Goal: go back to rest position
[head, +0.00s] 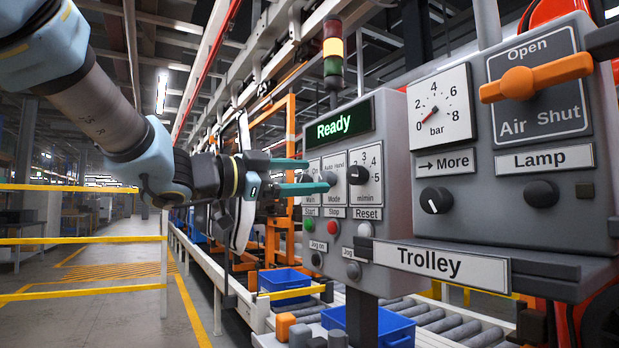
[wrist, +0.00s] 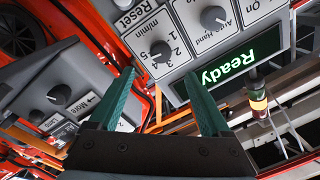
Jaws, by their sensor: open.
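My gripper (head: 316,176) has two teal fingers, spread apart and empty, level with the knobs of the grey control panel (head: 388,240). Its fingertips are close to the Mode knob (head: 329,178) in the head view; I cannot tell whether they touch the panel. In the wrist view my gripper (wrist: 160,74) is open with nothing between the fingers, and the panel appears upside down beyond them. The green display (head: 340,126) reads Ready.
A second grey box (head: 470,220) on the right carries a bar gauge (head: 440,106), an orange Air handle (head: 535,77) and a Trolley label. A roller conveyor (head: 445,325) with blue crates (head: 285,282) runs below. Yellow rails (head: 80,239) stand left; the floor there is free.

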